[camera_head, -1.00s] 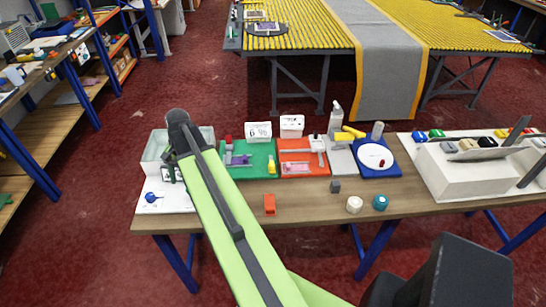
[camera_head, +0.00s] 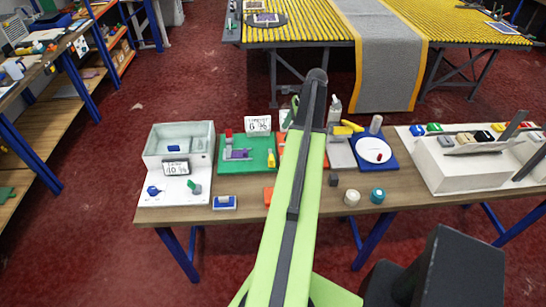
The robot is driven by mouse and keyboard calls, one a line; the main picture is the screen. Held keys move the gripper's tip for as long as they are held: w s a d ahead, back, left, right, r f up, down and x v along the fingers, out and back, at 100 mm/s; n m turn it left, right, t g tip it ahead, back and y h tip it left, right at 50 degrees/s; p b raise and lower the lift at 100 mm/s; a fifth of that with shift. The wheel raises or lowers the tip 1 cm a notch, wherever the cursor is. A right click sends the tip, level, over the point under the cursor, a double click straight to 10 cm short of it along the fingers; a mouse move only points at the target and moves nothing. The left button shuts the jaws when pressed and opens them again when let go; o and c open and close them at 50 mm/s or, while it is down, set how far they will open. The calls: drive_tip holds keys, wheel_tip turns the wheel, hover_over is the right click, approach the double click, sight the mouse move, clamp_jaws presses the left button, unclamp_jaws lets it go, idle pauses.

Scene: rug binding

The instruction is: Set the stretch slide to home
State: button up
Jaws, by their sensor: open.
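I cannot tell for sure which part is the stretch slide. A green board (camera_head: 264,146) on the table carries a grey and purple slide-like fitting (camera_head: 238,154), a red block and a yellow piece; a white sign (camera_head: 258,124) reading "6 %" stands behind it. An orange board (camera_head: 287,163) to its right is mostly hidden by my arm. A white panel (camera_head: 175,188) at the left holds a blue knob (camera_head: 153,191), a green lever (camera_head: 194,187) and a sign ending in "%". My arm reaches up over the table's middle; its gripper does not show.
A small blue-and-white box (camera_head: 224,203) lies at the front edge. A blue board (camera_head: 391,158) with a white disc, a white cap (camera_head: 352,197) and a teal cap (camera_head: 378,195) are on the right. A white rack (camera_head: 440,180) stands far right.

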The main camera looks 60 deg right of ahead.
sight(272, 157)
drive_tip(key=b+x, duration=1.2)
drive_tip(key=x, duration=0.3)
drive_tip(key=shift+s+b, duration=0.15)
drive_tip(key=shift+b, duration=0.2)
drive_tip(key=shift+w+f+b, duration=0.25)
drive_tip(key=shift+f+b, duration=0.1)
drive_tip(key=shift+r, duration=0.1)
clamp_jaws()
